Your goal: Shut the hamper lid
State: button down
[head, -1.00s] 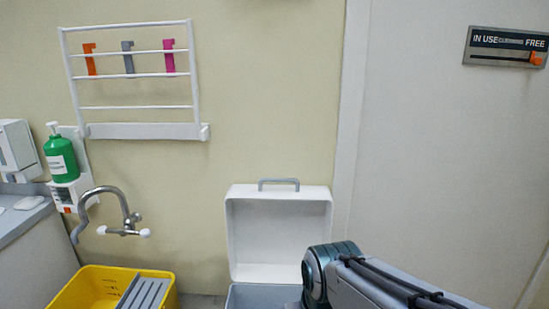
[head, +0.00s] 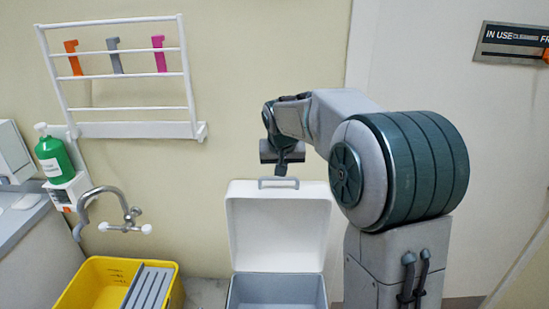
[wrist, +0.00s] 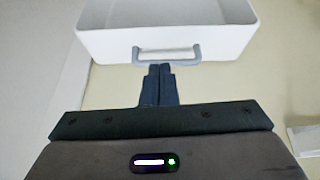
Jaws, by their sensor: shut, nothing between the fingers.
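The hamper lid (head: 277,229) is white and stands open, upright at the back of the grey hamper (head: 277,292). A grey handle (head: 262,183) sits on the lid's top edge; it also shows in the wrist view (wrist: 166,53). My gripper (head: 281,169) is just above the lid's top edge, close to the handle. In the wrist view my gripper (wrist: 160,70) is shut and empty, its fingertips pointing at the handle. I cannot tell whether the fingertips touch it.
A yellow bucket (head: 78,287) with a grey slatted insert stands left of the hamper. A tap (head: 120,215), a green bottle (head: 54,155) and a white wall rack (head: 122,130) are on the wall. A door (head: 440,60) is on the right.

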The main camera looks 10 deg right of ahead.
jog(key=w+r+p, duration=0.1)
jog(key=w, duration=0.4)
jog(key=p, duration=0.2)
send_over(278, 187)
jog(key=shift+t, duration=0.3)
notch_tip(278, 187, down, 8)
jog(key=shift+w+f, duration=0.1)
jog(key=shift+f, duration=0.1)
jog(key=shift+f, duration=0.1)
